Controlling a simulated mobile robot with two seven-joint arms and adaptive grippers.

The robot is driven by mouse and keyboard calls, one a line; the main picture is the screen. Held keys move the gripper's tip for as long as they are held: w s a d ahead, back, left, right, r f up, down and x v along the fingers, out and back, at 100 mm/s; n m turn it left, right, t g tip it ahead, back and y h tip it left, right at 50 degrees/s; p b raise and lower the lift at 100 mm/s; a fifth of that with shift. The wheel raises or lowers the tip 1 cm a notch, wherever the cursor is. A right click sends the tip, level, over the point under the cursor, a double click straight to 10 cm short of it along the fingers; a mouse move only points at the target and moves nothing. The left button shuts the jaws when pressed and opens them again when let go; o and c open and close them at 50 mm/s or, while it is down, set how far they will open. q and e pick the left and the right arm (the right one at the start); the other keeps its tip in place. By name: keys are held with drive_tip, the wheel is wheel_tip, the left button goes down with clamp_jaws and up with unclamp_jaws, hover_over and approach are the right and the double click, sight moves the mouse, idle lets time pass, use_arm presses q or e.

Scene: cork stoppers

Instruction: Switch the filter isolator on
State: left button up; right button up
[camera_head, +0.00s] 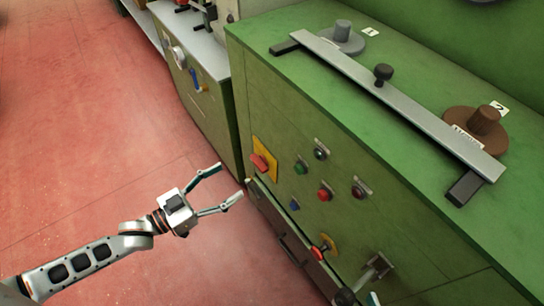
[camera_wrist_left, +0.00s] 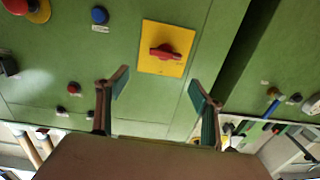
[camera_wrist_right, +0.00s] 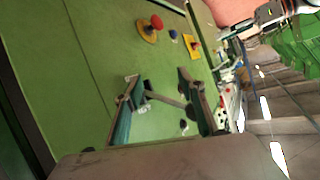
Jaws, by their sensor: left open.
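A red rotary handle on a square yellow plate (camera_head: 265,158) is on the front of the green cabinet; I take it to be the filter isolator, but no label is readable. In the left wrist view the red handle (camera_wrist_left: 165,52) lies crosswise on its plate, beyond the fingertips. My left gripper (camera_head: 229,182) is open and empty, in front of the plate and apart from it. My right gripper (camera_wrist_right: 160,85) is open; in the right wrist view a grey lever (camera_wrist_right: 165,99) shows between its fingers. Contact there cannot be told.
Green, red and dark buttons (camera_head: 324,194) sit right of the isolator. A red mushroom button (camera_head: 318,252) on yellow and a lever with a black knob (camera_head: 345,297) are lower. A second cabinet with a blue handle (camera_head: 195,80) stands behind left. Red floor (camera_head: 90,130) is clear.

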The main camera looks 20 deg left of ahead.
sight(255, 164)
use_arm(q)
drive_tip(key=f+b+x, duration=0.1)
drive_tip(key=b+x, duration=0.1)
drive_tip(key=x, duration=0.7)
drive_tip(key=shift+w+a+f+h, duration=0.25)
drive_tip(key=shift+w+a+h, duration=0.05)
drive_tip(key=shift+w, duration=0.1)
use_arm(e)
drive_tip(key=shift+a+f+m, duration=0.55)
drive_tip(key=shift+a+m, duration=0.2)
drive_tip(key=shift+m, duration=0.45)
use_arm(q)
drive_tip(key=c, duration=1.1)
